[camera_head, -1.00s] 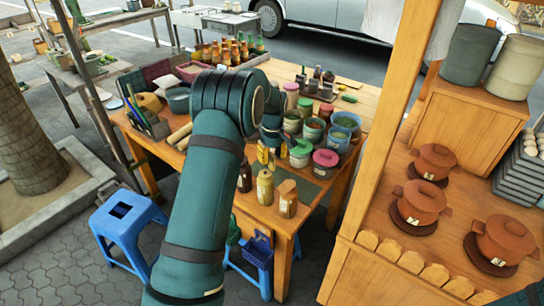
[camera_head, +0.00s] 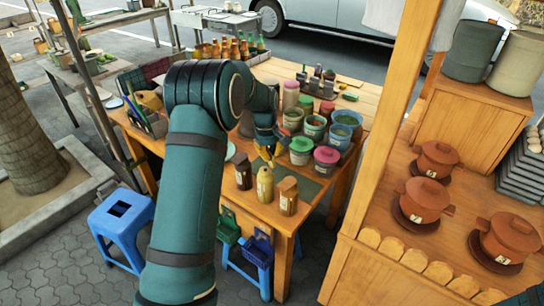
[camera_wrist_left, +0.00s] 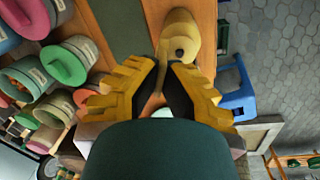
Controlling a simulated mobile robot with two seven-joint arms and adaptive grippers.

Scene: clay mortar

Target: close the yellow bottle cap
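The yellow bottle (camera_head: 265,188) stands upright near the front edge of the wooden table, between a dark bottle (camera_head: 243,173) and a brown-capped bottle (camera_head: 288,197). My left gripper (camera_head: 268,153) is just above and behind it in the head view. In the left wrist view, the yellow bottle (camera_wrist_left: 180,35) lies beyond the fingertips, with a small dark spot on its top. I cannot tell how the cap sits. My right gripper is out of view.
Lidded pots, including one with a green lid (camera_head: 301,149) and one with a pink lid (camera_head: 326,160), stand close to the gripper. A blue stool (camera_head: 122,220) is beside the table. A counter with clay pots (camera_head: 424,200) stands right.

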